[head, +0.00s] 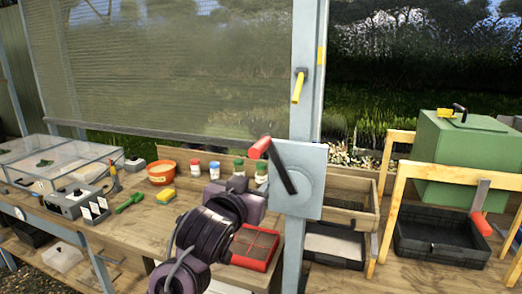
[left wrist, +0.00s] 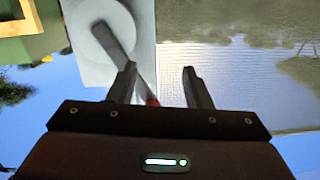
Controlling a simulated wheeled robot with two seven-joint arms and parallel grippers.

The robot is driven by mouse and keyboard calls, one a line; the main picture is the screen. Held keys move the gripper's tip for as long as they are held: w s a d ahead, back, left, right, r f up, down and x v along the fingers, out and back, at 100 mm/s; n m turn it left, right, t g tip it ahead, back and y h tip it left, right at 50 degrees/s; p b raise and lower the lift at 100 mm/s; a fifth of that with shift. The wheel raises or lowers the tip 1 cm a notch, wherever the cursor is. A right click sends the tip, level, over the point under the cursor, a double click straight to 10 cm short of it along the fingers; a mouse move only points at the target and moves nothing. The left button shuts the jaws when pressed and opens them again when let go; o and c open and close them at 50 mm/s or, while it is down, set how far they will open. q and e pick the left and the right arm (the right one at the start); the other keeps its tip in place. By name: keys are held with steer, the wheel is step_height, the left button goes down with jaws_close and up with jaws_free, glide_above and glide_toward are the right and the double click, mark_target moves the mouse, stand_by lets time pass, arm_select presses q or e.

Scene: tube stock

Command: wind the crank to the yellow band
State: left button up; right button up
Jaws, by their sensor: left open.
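The crank is a dark arm (head: 282,170) with a red handle (head: 258,147), on a grey plate (head: 310,180) fixed to an upright post. Its arm slants up and left in the head view. A yellow band (head: 320,56) marks the post above. My left gripper (head: 240,182) is below and left of the handle in the head view. In the left wrist view, my left gripper (left wrist: 163,86) is open. A bit of the red handle (left wrist: 152,102) shows between its fingers, close to the left one and partly hidden; I cannot tell if they touch. My right gripper is not seen.
A mesh screen (head: 170,60) with a dark bottom bar hangs left of the post. A yellow lever (head: 298,86) sits above the plate. The bench (head: 130,225) below holds pots, jars and a red tray (head: 256,247). A green box (head: 465,150) stands at right.

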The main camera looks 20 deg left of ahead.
mark_target(259, 148)
arm_select(q)
steer(key=shift+t+h, duration=0.3)
steer(key=shift+t, duration=0.4)
steer(key=s+r, duration=0.1)
steer(key=r, duration=0.1)
steer(key=s+r, duration=0.2)
steer(key=r, duration=0.1)
steer(key=s+r, duration=0.2)
steer(key=r, duration=0.1)
steer(key=shift+d+p, duration=0.35)
steer(key=w+p, duration=0.1)
steer(key=w, duration=0.1)
steer(key=w+p, duration=0.1)
steer(key=w, duration=0.1)
steer(key=w+p, duration=0.1)
steer(key=w, duration=0.2)
steer(key=shift+d, duration=0.25)
steer(key=shift+w+d+f, duration=0.1)
steer(key=shift+w+f, duration=0.05)
steer(key=shift+w, duration=0.2)
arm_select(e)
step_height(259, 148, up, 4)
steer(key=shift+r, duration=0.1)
arm_select(q)
steer(key=c, duration=0.9)
jaws_close()
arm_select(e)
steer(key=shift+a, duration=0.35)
